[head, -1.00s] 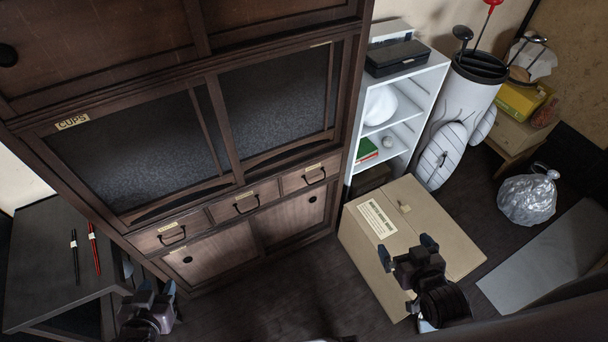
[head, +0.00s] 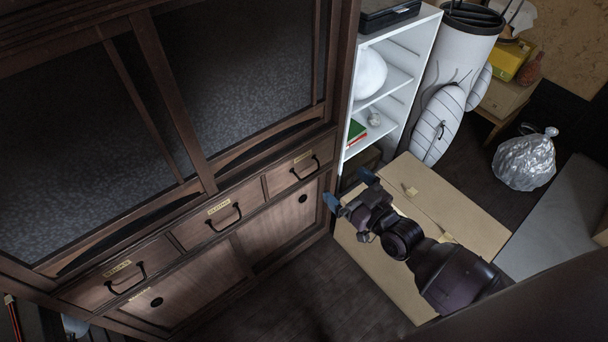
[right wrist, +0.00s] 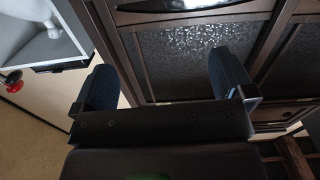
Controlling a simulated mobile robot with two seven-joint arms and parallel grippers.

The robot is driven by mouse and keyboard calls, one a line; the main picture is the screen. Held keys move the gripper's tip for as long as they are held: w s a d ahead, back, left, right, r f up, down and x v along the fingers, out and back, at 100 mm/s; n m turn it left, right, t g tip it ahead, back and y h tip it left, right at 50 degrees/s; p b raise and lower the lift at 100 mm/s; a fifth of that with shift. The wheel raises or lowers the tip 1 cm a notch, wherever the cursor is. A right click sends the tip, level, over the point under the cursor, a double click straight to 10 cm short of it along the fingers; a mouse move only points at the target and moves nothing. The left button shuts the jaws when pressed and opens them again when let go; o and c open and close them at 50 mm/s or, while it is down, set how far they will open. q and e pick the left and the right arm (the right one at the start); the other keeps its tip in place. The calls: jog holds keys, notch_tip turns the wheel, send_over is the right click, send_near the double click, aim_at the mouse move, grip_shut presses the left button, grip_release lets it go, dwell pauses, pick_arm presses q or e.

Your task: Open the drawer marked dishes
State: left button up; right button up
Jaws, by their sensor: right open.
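A dark wooden cabinet holds a row of three small drawers in the head view: a left drawer (head: 95,291), a middle drawer (head: 190,233) and a right drawer (head: 285,178). Each has a black bail handle and a small tan label. The lettering is too blurred to tell which one says dishes. All three look closed. My right gripper (head: 349,188) is open and empty, to the right of the right drawer and apart from it. In the right wrist view its fingers (right wrist: 163,80) are wide apart, with cabinet panels beyond. My left gripper is out of view.
A cardboard box (head: 456,203) stands on the floor under my right arm. A white shelf unit (head: 408,75) stands beside the cabinet, with a white golf bag (head: 455,60) to its right. Dark floor (head: 310,290) lies clear before the cabinet.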

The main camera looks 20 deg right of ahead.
jog(key=b, duration=0.7)
send_near(311, 175)
jog(key=b+x, duration=0.1)
jog(key=x, duration=0.9)
jog(key=shift+w+f+b, duration=0.1)
jog(key=shift+f+b, duration=0.05)
jog(key=shift+b, duration=0.25)
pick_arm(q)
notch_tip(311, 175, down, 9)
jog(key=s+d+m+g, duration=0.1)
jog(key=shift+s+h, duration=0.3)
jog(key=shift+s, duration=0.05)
pick_arm(e)
jog(key=shift+w, duration=0.1)
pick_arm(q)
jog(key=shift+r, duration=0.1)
pick_arm(e)
jog(key=c, duration=1.1)
